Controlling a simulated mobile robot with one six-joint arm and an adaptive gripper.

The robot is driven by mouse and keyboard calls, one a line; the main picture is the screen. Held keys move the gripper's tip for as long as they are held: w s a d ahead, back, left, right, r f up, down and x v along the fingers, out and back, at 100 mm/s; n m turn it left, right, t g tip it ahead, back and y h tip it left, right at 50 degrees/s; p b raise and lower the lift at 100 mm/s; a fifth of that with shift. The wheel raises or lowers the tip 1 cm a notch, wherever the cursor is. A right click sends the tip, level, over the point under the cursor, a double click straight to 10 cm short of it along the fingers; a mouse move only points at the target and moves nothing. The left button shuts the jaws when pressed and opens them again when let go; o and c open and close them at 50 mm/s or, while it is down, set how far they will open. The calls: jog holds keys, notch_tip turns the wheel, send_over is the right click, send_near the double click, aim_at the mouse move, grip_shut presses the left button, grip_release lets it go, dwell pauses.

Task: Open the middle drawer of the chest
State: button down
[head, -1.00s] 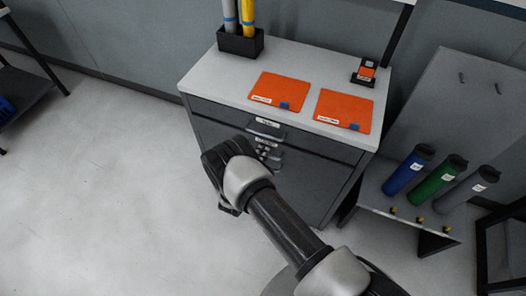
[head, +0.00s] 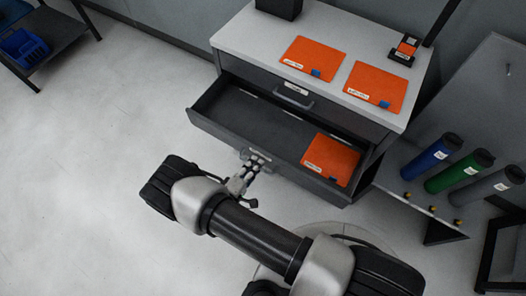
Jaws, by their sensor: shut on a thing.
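The grey chest (head: 235,40) with a pale top stands at the upper middle of the head view. Its top drawer (head: 330,108) is closed, with a handle and a label. The middle drawer (head: 245,122) below it is pulled well out, so its dark inside shows. An orange packet (head: 331,158) lies in its right end. My gripper (head: 256,166) is shut on the middle drawer's handle at the front, near its centre. The handle is mostly hidden by my fingers. The chest's lower front is hidden under the open drawer.
Two orange packets (head: 310,58) and a small black stand (head: 405,50) are on the chest top. A black holder (head: 279,8) stands at its back. Blue, green and grey rolls (head: 432,154) lean on a rack at right.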

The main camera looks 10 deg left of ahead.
jog(key=shift+f+v, duration=0.25)
jog(key=shift+v, duration=1.05)
jog(key=shift+a, duration=0.1)
jog(key=shift+r, duration=0.1)
jog(key=c, duration=2)
grip_release()
jog(key=shift+o, duration=0.2)
jog(key=v, duration=1.2)
